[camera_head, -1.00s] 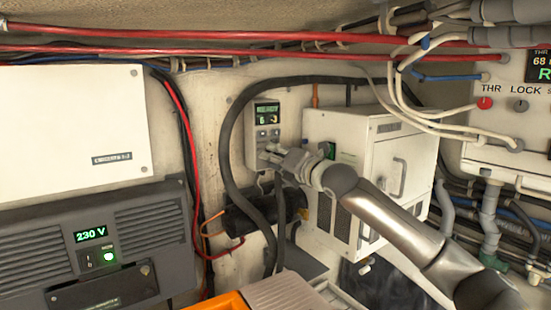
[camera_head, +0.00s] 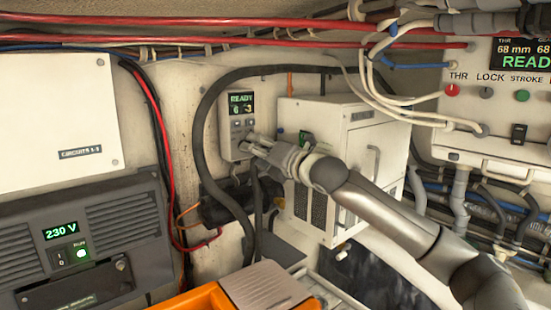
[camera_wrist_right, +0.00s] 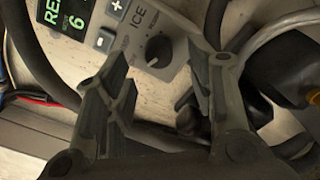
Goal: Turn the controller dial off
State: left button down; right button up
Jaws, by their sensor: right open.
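The controller (camera_head: 237,118) is a narrow light panel on the back wall, with a lit green display reading READY and 6 3. It also shows in the right wrist view (camera_wrist_right: 185,22), tilted, with a plus button, the letters ICE and a dark round dial (camera_wrist_right: 158,50). My right gripper (camera_head: 251,143) is at the lower part of the controller and hides the dial in the head view. In the right wrist view the right gripper (camera_wrist_right: 168,70) is open, with the dial between its two fingertips in the picture. Contact cannot be told. My left gripper is not in view.
A dark hose (camera_head: 205,125) loops around the controller. A 230 V unit (camera_head: 70,245) is at lower left. A panel with knobs (camera_head: 490,100) and cables is at right.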

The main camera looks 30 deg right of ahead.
jog(key=s+d, duration=0.1)
jog(key=s, duration=0.7)
dwell(0.5)
